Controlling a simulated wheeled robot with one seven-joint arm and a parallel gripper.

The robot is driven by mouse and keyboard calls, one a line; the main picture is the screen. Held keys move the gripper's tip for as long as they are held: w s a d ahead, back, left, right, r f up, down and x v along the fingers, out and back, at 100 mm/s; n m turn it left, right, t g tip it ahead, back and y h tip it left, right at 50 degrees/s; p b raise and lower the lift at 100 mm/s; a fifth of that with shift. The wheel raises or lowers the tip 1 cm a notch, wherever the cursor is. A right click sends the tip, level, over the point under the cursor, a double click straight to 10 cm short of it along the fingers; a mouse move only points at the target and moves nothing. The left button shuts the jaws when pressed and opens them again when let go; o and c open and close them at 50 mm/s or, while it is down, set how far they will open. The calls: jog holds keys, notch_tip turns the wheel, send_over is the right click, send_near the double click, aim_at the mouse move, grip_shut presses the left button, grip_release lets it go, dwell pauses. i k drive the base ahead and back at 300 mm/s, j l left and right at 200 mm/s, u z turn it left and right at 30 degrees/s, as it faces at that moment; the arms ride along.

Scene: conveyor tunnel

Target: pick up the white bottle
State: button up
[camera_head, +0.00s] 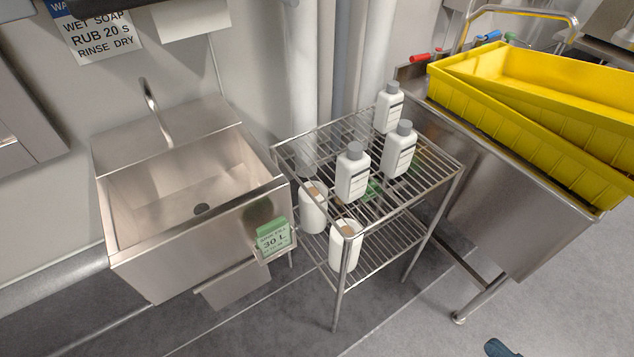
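Three white bottles with grey caps and dark-edged labels stand upright on the top shelf of a wire rack (440,168). The front-left white bottle (352,176) is nearest, another white bottle (398,152) stands to its right, and a third white bottle (388,108) stands at the back. The frame does not show which one the task means. My gripper is not in view.
White tubs (346,246) (313,207) stand on the lower shelf. Yellow crates (540,90) rest on a steel basin at right. A dark blue object (498,348) shows at the bottom edge.

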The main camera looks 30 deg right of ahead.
aim_at(353, 168)
jog(key=j+z, duration=0.2)
jog(key=z, duration=0.15)
jog(key=j+z, duration=0.15)
jog(key=z, duration=0.2)
jog(key=j+z, duration=0.2)
jog(key=z, duration=0.65)
